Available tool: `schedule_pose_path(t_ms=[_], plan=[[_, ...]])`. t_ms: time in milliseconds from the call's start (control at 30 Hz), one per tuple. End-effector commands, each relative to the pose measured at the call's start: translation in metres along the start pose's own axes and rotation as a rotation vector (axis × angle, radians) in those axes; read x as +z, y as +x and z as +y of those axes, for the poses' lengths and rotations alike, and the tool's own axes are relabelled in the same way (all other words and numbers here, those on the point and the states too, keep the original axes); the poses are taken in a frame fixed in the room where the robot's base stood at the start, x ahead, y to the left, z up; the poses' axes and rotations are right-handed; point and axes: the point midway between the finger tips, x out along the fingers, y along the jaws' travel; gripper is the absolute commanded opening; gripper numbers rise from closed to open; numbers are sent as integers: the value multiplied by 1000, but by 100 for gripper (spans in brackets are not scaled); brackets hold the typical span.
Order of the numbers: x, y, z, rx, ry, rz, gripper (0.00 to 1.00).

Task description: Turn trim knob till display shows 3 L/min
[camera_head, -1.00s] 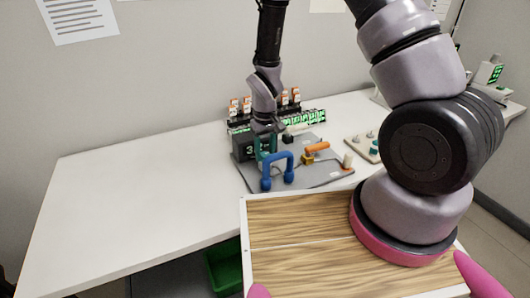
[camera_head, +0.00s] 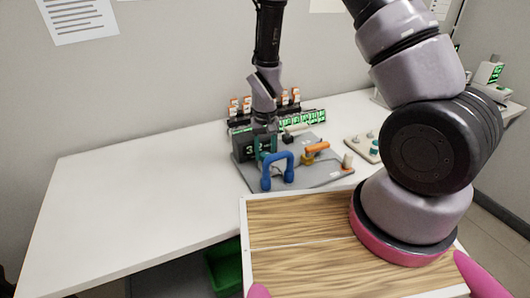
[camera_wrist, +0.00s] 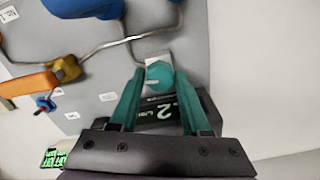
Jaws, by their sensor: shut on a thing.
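The teal trim knob (camera_wrist: 159,75), with a pale pointer mark, sits between the fingers of my gripper (camera_wrist: 160,74) in the wrist view. The fingers are shut on its sides. Beside it, the dark display (camera_wrist: 160,112) shows a "2" and small unit lettering; a finger covers some of it. In the head view, the display (camera_head: 250,147) shows a "3" and what looks like a "2" further right, partly behind my gripper (camera_head: 266,148). I cannot read the full value. The knob is hidden in the head view.
The grey board (camera_head: 240,178) carries a blue handle (camera_head: 277,165), an orange lever (camera_head: 317,147) and thin pipes. Several orange-topped parts and green displays (camera_head: 305,119) stand behind. The white table (camera_head: 130,190) is clear at left. A wooden panel (camera_head: 300,245) lies in front.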

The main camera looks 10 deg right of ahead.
Motion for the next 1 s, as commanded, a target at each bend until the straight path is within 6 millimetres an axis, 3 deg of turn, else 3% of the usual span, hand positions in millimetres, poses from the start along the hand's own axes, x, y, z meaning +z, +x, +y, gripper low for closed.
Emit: schedule_pose_path(t_ms=[67,100,167,200,567,1000], plan=[[-1,0,0,-1,-1,2,0],[-1,0,0,-1,-1,2,51],[-1,0,0,-1,-1,2,74],[-1,0,0,-1,-1,2,77],[-1,-5,0,-1,-2,2,77],[-1,-84,0,-3,-2,6,77]])
